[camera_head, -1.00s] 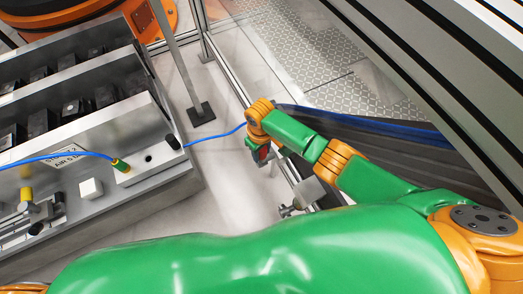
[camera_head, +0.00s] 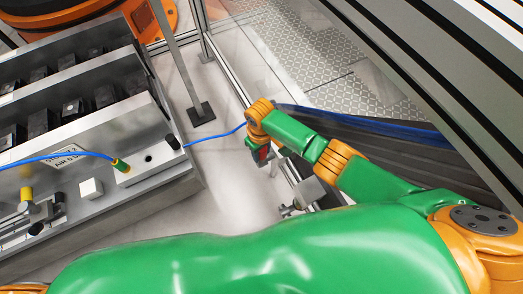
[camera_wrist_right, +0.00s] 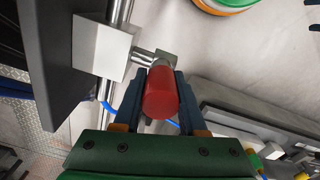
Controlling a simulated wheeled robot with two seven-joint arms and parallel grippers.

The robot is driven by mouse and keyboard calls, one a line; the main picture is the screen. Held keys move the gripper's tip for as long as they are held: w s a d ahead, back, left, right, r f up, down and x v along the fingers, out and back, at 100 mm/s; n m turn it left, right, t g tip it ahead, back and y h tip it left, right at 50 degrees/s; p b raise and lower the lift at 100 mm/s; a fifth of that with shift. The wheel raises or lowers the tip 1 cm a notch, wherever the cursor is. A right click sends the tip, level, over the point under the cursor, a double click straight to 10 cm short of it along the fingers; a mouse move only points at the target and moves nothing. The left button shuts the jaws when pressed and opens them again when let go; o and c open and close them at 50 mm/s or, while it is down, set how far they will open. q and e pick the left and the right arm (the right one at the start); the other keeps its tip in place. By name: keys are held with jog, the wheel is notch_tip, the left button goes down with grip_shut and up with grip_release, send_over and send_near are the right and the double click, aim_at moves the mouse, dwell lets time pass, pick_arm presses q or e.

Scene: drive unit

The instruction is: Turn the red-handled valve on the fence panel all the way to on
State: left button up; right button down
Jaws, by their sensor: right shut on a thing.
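The valve's red handle (camera_wrist_right: 161,93) is between the two dark fingers of my right gripper (camera_wrist_right: 155,95) in the right wrist view, and the gripper is shut on it. A metal stem and block (camera_wrist_right: 152,58) join the handle to a pale square valve body (camera_wrist_right: 101,48) on a shiny vertical pipe. In the head view my right gripper (camera_head: 263,153) is at the fence, with a bit of red showing at its fingers; the arm hides most of the valve. My left gripper does not show.
A grey metal unit (camera_head: 187,171) with dark blocks fills the left of the head view. A blue hose (camera_head: 213,137) runs from it towards the fence post (camera_head: 225,69). An orange round base (camera_head: 75,14) stands at the back left. Pale floor (camera_head: 226,185) lies between unit and fence.

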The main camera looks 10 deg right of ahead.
aim_at(264, 162)
jog(key=shift+s+r+p, duration=0.2)
jog(key=shift+p, duration=0.4)
jog(key=t+p, duration=0.1)
jog(key=p, duration=0.1)
jog(key=s+t+p, duration=0.1)
jog(key=p, duration=0.2)
jog(key=shift+s+d+t+y, duration=0.2)
jog(key=shift+d+t+y, duration=0.1)
jog(key=shift+y, duration=0.1)
jog(key=shift+s+f+p, duration=0.15)
jog(key=shift+p, duration=0.15)
jog(key=shift+s+d+f+t+y, duration=0.1)
jog(key=shift+s+f+t+y, duration=0.2)
jog(key=shift+t, duration=0.6)
jog(key=shift+s+d+f+t+y, duration=0.1)
jog(key=shift+s+f+t+y, duration=0.1)
jog(key=shift+t, duration=0.35)
jog(key=shift+s+d+f+t+y, duration=0.1)
jog(key=shift+s+t+y, duration=0.1)
jog(key=shift+t, duration=0.35)
jog(key=shift+c, duration=2.3)
grip_release()
